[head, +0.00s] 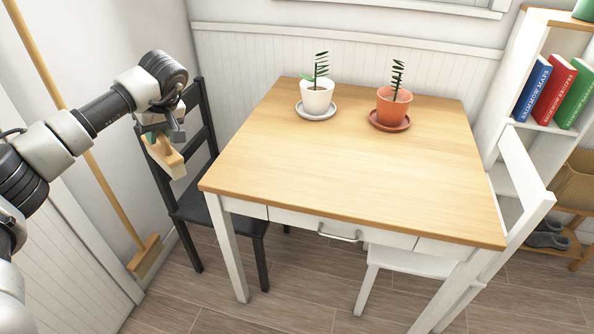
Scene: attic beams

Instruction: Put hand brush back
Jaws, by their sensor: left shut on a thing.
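The hand brush (166,153) has a wooden back and pale bristles. It hangs tilted in my left gripper (172,134), which is shut on it. The gripper and brush show in front of the black chair, left of the table. The hidden part of the brush is behind the gripper fingers. My right gripper is not in view.
A wooden table (350,165) carries a white potted plant (317,98) and a terracotta one (393,106) on saucers. A black chair (205,150), a white chair (520,185), a long broom (100,175) and a bookshelf (545,60) stand around. The front tabletop is clear.

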